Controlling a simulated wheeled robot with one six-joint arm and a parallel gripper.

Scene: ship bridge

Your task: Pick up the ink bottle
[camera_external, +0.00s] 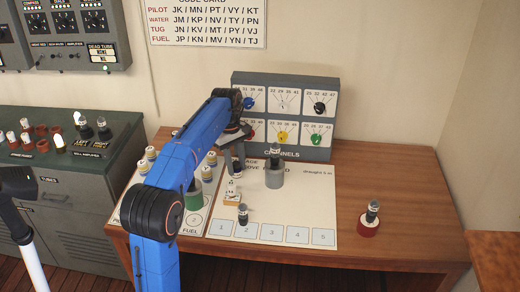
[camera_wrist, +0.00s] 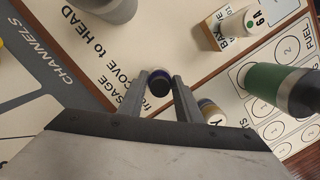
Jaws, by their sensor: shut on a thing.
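In the wrist view, a small round thing with a black top and a dark blue-purple edge, which looks like the ink bottle (camera_wrist: 161,80), sits between the fingertips. My gripper (camera_wrist: 160,88) is shut on it from both sides.
A grey cylinder (camera_external: 274,178) stands right of my gripper. A white piece on a wooden block (camera_external: 232,199) and a dark-capped tube (camera_external: 242,214) are in front. A green cylinder (camera_wrist: 275,87) is nearby. The channels panel (camera_external: 290,112) stands behind. The table's right side holds a red-based tube (camera_external: 368,224).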

